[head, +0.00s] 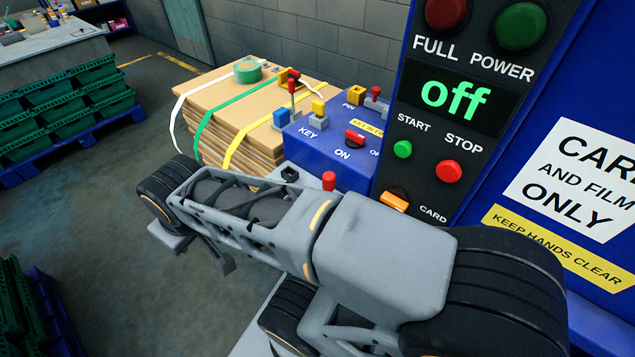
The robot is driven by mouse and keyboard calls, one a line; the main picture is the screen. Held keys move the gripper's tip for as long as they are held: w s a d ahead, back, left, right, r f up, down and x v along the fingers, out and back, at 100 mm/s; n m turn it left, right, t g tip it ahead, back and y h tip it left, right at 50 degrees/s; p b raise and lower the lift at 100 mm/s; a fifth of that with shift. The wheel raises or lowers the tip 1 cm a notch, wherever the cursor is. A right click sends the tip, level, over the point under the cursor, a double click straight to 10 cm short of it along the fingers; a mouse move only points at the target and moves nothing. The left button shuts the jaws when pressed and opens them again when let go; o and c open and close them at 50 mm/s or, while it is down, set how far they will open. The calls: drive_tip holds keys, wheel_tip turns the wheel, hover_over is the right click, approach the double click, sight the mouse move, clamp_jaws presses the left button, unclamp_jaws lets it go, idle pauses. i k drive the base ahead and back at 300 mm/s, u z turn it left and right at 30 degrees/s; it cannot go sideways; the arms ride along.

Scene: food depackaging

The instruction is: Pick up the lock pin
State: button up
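No part is plainly marked as the lock pin. A red-topped pin-like piece (292,84) stands upright at the back left edge of the blue control box (325,155). A second small red-topped piece (375,92) stands at the box's back right, near the word PIN and a yellow square piece (356,95). I cannot tell which is the lock pin. My arm crosses the foreground, and grey parts at its far left end seem to be my gripper (198,252). It is well in front of and below these pieces, apart from them. Its fingers are not clear.
A strapped cardboard stack (225,105) with green tape (248,70) stands behind the box. A dark panel (470,130) reads "off" at the right. Green crates (65,95) stand at the left. The floor between is clear.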

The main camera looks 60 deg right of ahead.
sight(328, 177)
drive_tip(key=u, duration=0.05)
drive_tip(key=i, duration=1.9)
drive_tip(key=z, duration=4.25)
